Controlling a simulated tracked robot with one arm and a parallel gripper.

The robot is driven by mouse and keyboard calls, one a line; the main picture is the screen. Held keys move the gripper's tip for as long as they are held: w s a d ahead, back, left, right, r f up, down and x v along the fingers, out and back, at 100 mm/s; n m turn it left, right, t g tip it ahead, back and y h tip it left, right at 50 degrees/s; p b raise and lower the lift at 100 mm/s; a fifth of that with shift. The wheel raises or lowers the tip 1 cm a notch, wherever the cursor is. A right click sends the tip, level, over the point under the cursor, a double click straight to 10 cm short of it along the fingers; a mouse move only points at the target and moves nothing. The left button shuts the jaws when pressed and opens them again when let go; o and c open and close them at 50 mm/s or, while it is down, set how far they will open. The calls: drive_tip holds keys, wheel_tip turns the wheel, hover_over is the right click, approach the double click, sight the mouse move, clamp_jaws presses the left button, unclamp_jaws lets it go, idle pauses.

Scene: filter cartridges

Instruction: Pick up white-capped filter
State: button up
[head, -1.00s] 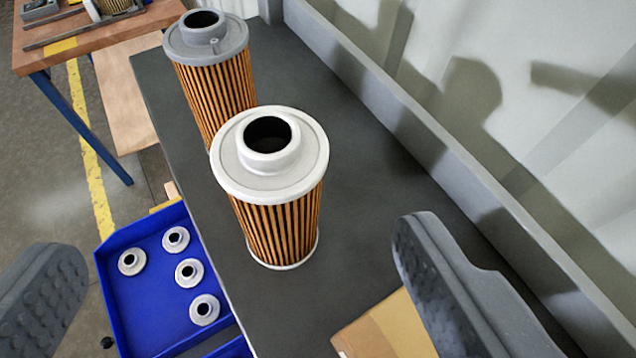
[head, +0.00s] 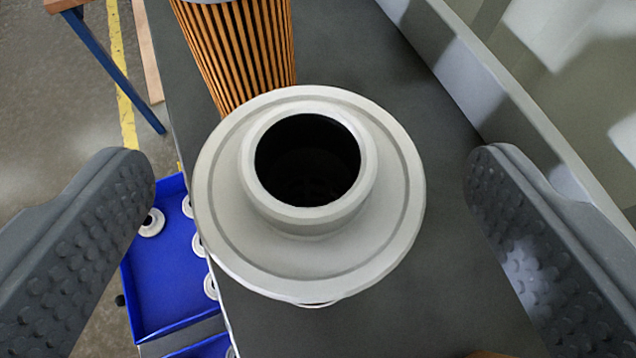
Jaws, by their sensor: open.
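The white-capped filter (head: 310,260) stands upright on a dark grey bench top, seen from almost straight above. Its white cap with a round dark hole fills the middle of the head view and hides nearly all of its pleated body. My gripper (head: 312,170) is open, with one dark, studded finger to the left of the cap and the other to the right. Both fingers appear clear of the cap, with a gap on each side. Nothing is held.
An orange pleated filter (head: 240,55) stands just behind the white-capped one, its grey top cut off by the frame. A blue bin (head: 165,290) with several white rings sits lower left, beyond the bench edge. A raised grey ledge (head: 500,100) runs along the right.

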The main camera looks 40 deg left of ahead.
drive_tip(key=x, duration=0.2)
drive_tip(key=p+x, duration=0.1)
drive_tip(key=x, duration=0.2)
drive_tip(key=shift+d+f, duration=0.2)
drive_tip(key=shift+d, duration=0.05)
drive_tip(key=c, duration=1.4)
drive_tip(key=shift+r, duration=0.25)
